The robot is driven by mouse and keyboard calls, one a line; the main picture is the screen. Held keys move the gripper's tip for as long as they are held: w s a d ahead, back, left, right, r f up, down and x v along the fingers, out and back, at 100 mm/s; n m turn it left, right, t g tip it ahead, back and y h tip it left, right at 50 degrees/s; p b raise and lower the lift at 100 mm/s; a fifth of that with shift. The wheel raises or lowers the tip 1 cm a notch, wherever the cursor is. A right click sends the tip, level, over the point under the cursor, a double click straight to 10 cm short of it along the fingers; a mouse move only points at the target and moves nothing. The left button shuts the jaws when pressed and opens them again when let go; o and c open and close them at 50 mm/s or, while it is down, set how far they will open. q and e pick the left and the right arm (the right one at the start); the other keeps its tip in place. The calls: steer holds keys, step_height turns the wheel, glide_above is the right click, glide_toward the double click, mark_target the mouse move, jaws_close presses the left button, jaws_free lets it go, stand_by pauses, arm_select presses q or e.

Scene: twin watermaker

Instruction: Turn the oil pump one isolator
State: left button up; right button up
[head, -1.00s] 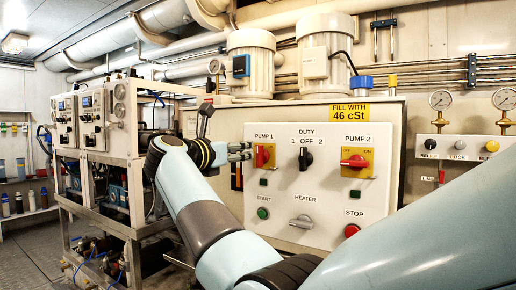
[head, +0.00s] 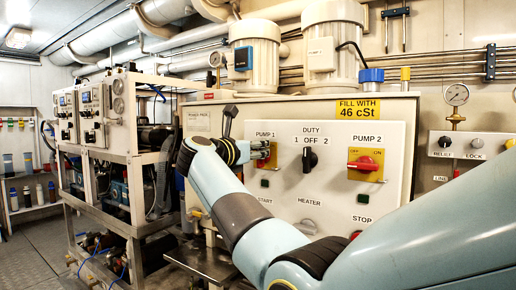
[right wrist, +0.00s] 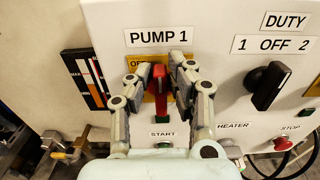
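The PUMP 1 isolator is a red handle (right wrist: 160,88) on a yellow plate on the pale control panel (head: 335,215). In the right wrist view the handle points up and down, with its lower part in shadow. My right gripper (right wrist: 160,75) has its fingers on both sides of the handle, tilted inward, with narrow gaps seeming to remain. In the head view my right gripper (head: 262,152) is at the PUMP 1 plate and hides most of it. My left gripper is not in view.
To the right are the black DUTY knob (head: 310,159) and the red PUMP 2 isolator (head: 364,163). Below are the HEATER knob (head: 306,227) and a green START button (right wrist: 163,134). A level gauge (right wrist: 86,80) is left of the panel.

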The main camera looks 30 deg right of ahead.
jaws_close()
steer(key=n+p, duration=0.2)
steer(key=n, duration=0.4)
steer(key=w+f+n+p, duration=0.1)
steer(key=n+p, duration=0.1)
steer(key=n, duration=0.4)
steer(key=w+a+f+n+p, duration=0.1)
steer(key=n+p, duration=0.2)
steer(key=n, duration=0.2)
steer(key=shift+w+f+n, duration=0.15)
steer(key=shift+w+n, duration=0.1)
steer(key=shift+n, duration=0.15)
stand_by(0.3)
steer(key=shift+f, duration=0.1)
